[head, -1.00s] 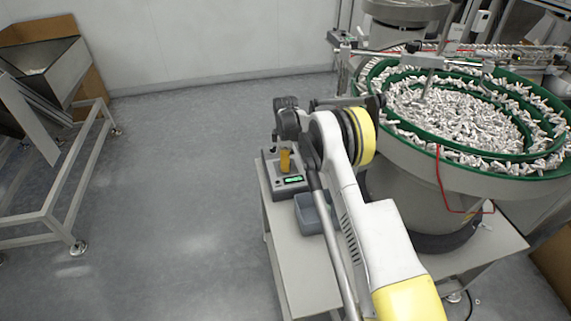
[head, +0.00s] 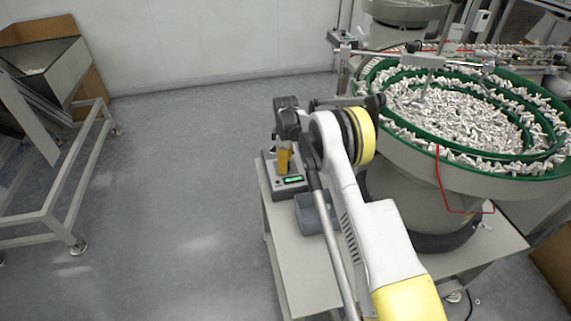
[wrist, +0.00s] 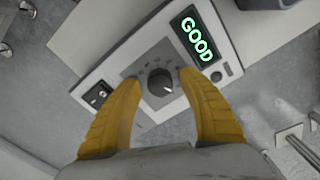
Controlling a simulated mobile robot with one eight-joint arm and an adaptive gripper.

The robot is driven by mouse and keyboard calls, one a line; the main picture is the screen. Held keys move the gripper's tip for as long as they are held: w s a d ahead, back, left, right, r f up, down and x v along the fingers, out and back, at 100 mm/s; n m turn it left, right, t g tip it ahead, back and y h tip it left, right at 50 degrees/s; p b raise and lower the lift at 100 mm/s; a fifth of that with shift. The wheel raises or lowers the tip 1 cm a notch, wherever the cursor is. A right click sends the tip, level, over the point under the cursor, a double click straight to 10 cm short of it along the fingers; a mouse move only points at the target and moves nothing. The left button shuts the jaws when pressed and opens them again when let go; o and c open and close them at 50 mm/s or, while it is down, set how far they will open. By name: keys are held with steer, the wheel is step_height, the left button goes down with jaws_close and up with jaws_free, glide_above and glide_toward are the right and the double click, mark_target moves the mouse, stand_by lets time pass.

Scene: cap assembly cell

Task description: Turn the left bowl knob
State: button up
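The control box (head: 288,187) stands on the table beside the bowl feeder, with a lit green display. In the wrist view the box (wrist: 118,65) carries a round dark knob (wrist: 160,82) with a light pointer mark. The display (wrist: 195,38) reads GOOD, and a rocker switch (wrist: 98,95) sits at the other end of the panel. My gripper (wrist: 156,80) has yellow fingers spread apart, one on each side of the knob. Gaps show between fingers and knob, so they look apart from it. In the head view my gripper (head: 284,160) points down over the box and hides the knob.
A grey-blue bin (head: 314,214) stands on the table (head: 300,268) just in front of the box. The large green-rimmed bowl feeder (head: 437,170), full of white caps, is to the right. A hopper on a frame (head: 85,180) stands at the far left. The floor between is clear.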

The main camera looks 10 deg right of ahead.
steer(key=shift+r, duration=0.15)
step_height(320, 180, up, 12)
stand_by(0.6)
steer(key=s+r+m+t, duration=0.4)
steer(key=s+r+m, duration=0.2)
steer(key=s+r, duration=1.45)
steer(key=s+f+m+t, duration=0.3)
steer(key=s+m, duration=0.3)
steer(key=s, duration=1.5)
steer(key=shift+s+m, duration=0.3)
steer(key=shift+m, duration=0.1)
